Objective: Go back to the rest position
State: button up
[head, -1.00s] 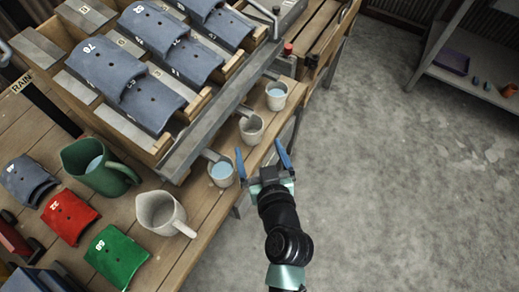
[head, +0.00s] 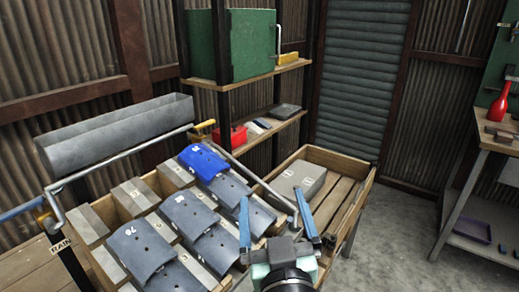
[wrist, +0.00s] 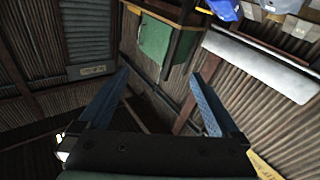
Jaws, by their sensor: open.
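My gripper (head: 279,232) is at the lower middle of the head view, pointing up the picture. Its two blue fingers are spread wide with nothing between them. In the wrist view my gripper (wrist: 158,100) is also open and empty, facing corrugated walls. Behind the fingers in the head view lie a wooden tray with slats (head: 345,176) and rows of grey curved tiles (head: 141,249). I cannot tell from the head view how high above them my gripper is.
A blue tile (head: 203,162) lies among the grey ones. A metal gutter (head: 118,134) and thin pipes stand behind the rack. A green cabinet (head: 236,45) sits on a shelf at the back. A workbench (head: 497,140) is at the right. Bare floor (head: 400,235) shows between.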

jog(key=s+r+m+t+p, duration=0.1)
jog(key=s+r, duration=0.3)
jog(key=r, duration=0.8)
jog(key=s+a+r+t+h+p, duration=0.1)
jog(key=s+r+t, duration=0.3)
jog(key=r, duration=0.9)
jog(key=s+a+r+m+t+p, duration=0.1)
jog(key=s+r+t+p, duration=0.2)
jog(key=r, duration=1)
jog(key=shift+s+a+m+h+p, duration=0.15)
jog(key=shift+s+m+h+p, duration=0.2)
jog(key=shift+s, duration=0.5)
jog(key=shift+r, duration=0.1)
